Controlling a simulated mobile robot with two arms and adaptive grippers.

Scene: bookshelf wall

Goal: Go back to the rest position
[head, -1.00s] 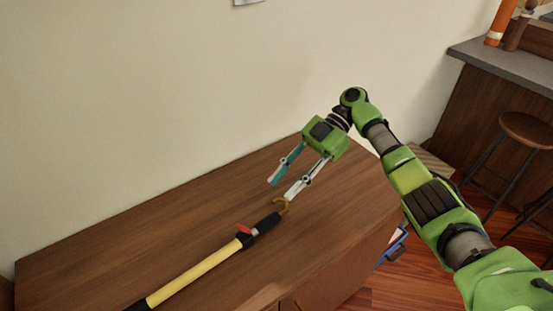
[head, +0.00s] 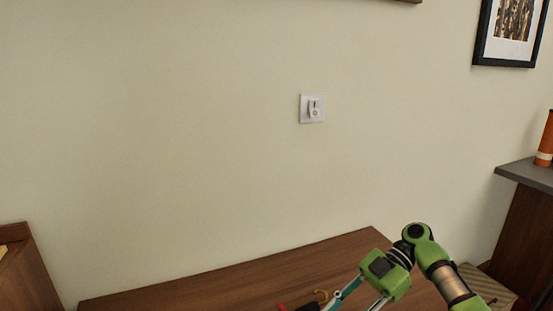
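My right gripper (head: 360,297) is at the bottom edge of the head view, low over the brown wooden cabinet top (head: 240,286). Its two fingers are spread apart with nothing seen between them; their tips are cut off by the frame edge. A tool with a black end (head: 307,307), a red part and a small yellow hook (head: 321,296) lies on the cabinet just left of the fingers. Most of the tool is out of frame. I cannot tell whether a finger touches the hook. My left gripper is not in view.
A white wall switch (head: 312,108) is on the bare wall above the cabinet. A framed picture (head: 511,32) hangs at upper right. A grey counter (head: 526,174) with an orange-and-white object (head: 546,140) stands at right. Wooden furniture (head: 28,276) stands at lower left.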

